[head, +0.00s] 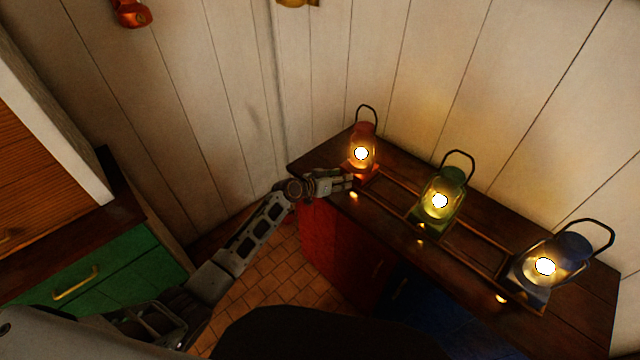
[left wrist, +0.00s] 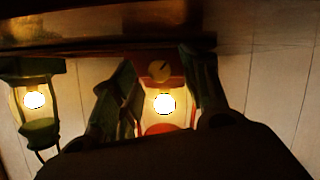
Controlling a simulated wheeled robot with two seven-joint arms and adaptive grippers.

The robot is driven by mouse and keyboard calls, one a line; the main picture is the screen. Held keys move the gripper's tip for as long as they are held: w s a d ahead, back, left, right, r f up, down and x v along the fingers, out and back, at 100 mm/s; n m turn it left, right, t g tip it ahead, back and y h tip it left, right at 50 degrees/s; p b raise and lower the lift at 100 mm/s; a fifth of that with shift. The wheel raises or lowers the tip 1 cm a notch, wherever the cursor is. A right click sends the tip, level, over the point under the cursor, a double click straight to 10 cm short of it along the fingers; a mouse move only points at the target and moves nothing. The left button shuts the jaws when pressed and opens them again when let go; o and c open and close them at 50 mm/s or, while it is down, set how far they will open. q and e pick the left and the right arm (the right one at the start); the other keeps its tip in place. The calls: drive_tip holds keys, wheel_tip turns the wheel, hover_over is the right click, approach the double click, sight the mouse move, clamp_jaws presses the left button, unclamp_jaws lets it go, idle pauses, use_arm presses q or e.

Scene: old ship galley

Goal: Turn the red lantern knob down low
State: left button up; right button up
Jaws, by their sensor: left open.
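The red lantern (head: 364,131) stands lit at the far left end of the dark counter in the head view. In the left wrist view it appears upside down, with its red base (left wrist: 144,72) at the top and a round knob (left wrist: 159,71) with a pale slanted mark on it. My left gripper (head: 350,183) is open just in front of the lantern's base. In the left wrist view my left gripper's fingers (left wrist: 157,62) stand on either side of the knob, apart from each other. Whether they touch it I cannot tell. My right gripper is out of view.
A lit green lantern (head: 443,188) and a lit blue lantern (head: 568,248) stand farther right in a low wooden rack (head: 480,250) on the counter (head: 585,295). The green lantern also shows in the left wrist view (left wrist: 38,130). A plank wall is close behind.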

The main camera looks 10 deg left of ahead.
use_arm(q)
drive_tip(key=v, duration=1)
drive_tip(key=shift+s+a+r, duration=0.2)
drive_tip(key=shift+s+a, duration=0.05)
drive_tip(key=shift+s, duration=0.05)
drive_tip(key=shift+w+a, duration=0.1)
idle(0.4)
